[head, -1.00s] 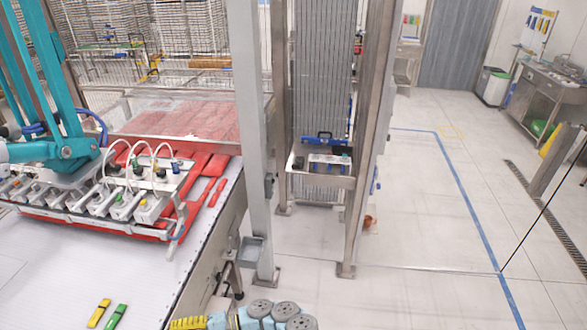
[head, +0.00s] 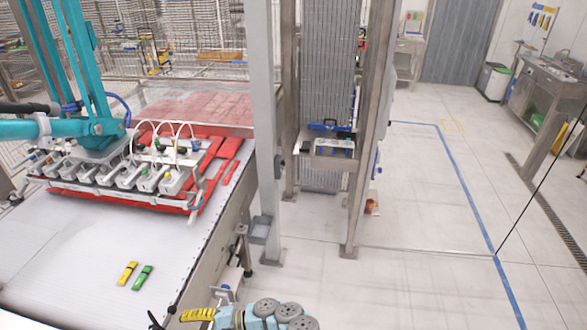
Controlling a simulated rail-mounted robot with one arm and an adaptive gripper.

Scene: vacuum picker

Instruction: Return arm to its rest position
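My arm (head: 268,314) shows at the bottom edge of the head view, with light blue links, round grey joint caps and a yellow ribbed part. A small dark piece (head: 157,320) at its left end, by the bottom edge, looks like part of my gripper. Most of it is cut off or too small to read, so its opening and any held thing cannot be told. This end is low in the picture, below the green and yellow pieces on the white belt.
A white conveyor belt (head: 70,245) fills the left, with a yellow piece (head: 127,273) and a green piece (head: 142,278) on it. A teal-armed vacuum picker (head: 115,165) is over red packs (head: 225,165). A steel post (head: 266,130) stands right of the belt. The right floor is open.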

